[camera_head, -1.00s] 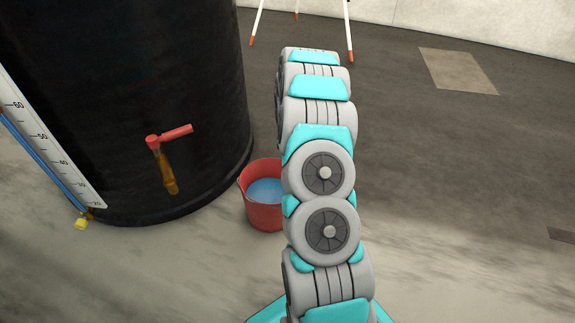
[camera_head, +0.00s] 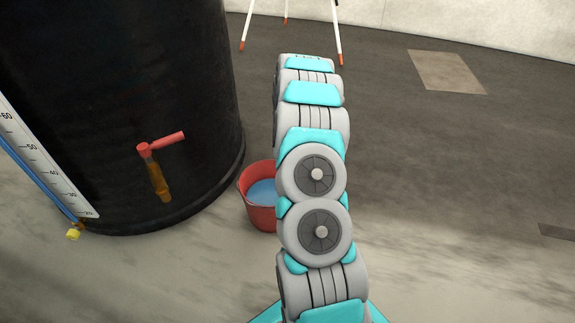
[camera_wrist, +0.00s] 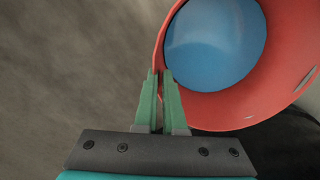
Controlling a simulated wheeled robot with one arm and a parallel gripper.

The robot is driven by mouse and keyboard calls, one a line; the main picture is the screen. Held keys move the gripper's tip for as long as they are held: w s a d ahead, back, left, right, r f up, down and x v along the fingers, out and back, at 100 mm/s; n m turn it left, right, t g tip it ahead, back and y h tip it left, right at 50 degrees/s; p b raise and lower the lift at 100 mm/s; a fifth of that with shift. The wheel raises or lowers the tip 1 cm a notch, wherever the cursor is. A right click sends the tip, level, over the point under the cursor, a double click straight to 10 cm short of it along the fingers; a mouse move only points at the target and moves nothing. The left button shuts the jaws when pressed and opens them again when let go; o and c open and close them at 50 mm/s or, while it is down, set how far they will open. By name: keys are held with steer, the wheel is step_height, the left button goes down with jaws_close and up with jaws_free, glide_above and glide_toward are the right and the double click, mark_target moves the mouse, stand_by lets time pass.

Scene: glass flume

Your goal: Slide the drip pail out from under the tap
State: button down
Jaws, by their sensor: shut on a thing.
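The drip pail (camera_head: 260,214) is red and holds blue water (camera_head: 262,192). It stands upright on the floor at the right of the black tank's foot, to the right of and apart from the tap (camera_head: 158,146), which has a red lever and an amber spout. My arm hides the pail's right side in the head view. In the wrist view the green fingers of my gripper (camera_wrist: 160,74) are shut on the wall of the pail (camera_wrist: 284,62) at its rim. The head view does not show my fingers.
The black tank (camera_head: 110,90) fills the left side, with a gauge board (camera_head: 45,165) and a yellow-ended blue tube on it. White tripod legs (camera_head: 337,30) stand at the back. The floor to the right is clear, with flat patches.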

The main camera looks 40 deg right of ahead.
steer(key=c, duration=0.9)
jaws_free()
steer(key=shift+d, duration=0.1)
step_height(320, 180, up, 7)
steer(key=shift+p, duration=0.3)
steer(key=shift+r, duration=0.4)
steer(key=s+a+r+p, duration=0.2)
steer(key=s+a+r, duration=0.2)
steer(key=a+r, duration=0.3)
steer(key=s+a+r+n+p, duration=0.1)
steer(key=s+a+r, duration=0.2)
steer(key=a+r, duration=0.4)
steer(key=s+a+r+p, duration=0.2)
steer(key=s+a+r, duration=0.2)
steer(key=a+r, duration=0.3)
steer(key=shift+m+g, duration=0.3)
steer(key=shift+g, duration=0.6)
steer(key=s+a+r+p, duration=0.1)
steer(key=s+a+r, duration=0.2)
steer(key=s, duration=0.5)
steer(key=s+a+r+p, duration=0.1)
steer(key=s+a+r, duration=0.2)
steer(key=s, duration=0.6)
steer(key=s+a+r+p, duration=0.2)
steer(key=s+a+r, duration=0.1)
steer(key=s, duration=0.6)
steer(key=shift+s+a+r, duration=0.1)
steer(key=shift+s+a, duration=0.05)
steer(key=shift+a, duration=0.5)
